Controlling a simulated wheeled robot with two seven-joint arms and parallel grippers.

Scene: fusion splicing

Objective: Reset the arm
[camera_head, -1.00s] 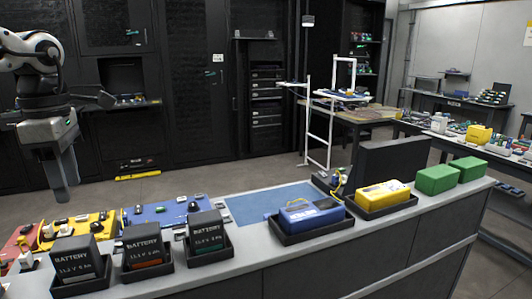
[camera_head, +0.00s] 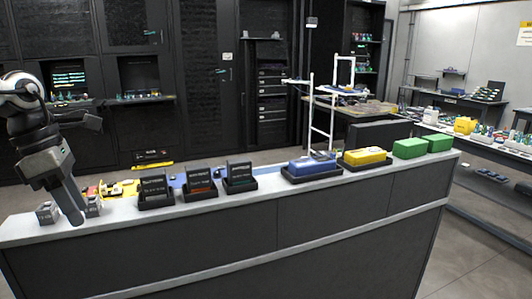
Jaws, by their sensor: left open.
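My left gripper (camera_head: 70,202) comes in from the left, pointing down at the left end of the grey counter (camera_head: 255,205). Its jaws are open, with nothing seen between them. In the picture the fingers lie between two small grey blocks (camera_head: 47,212) and (camera_head: 93,206); I cannot tell whether they touch the blocks or the counter. My right gripper is out of view.
Three dark battery boxes (camera_head: 156,189) stand in trays on the counter. Right of them are a blue case (camera_head: 313,165), a yellow case (camera_head: 367,156) and green boxes (camera_head: 410,148). Floor at right is clear.

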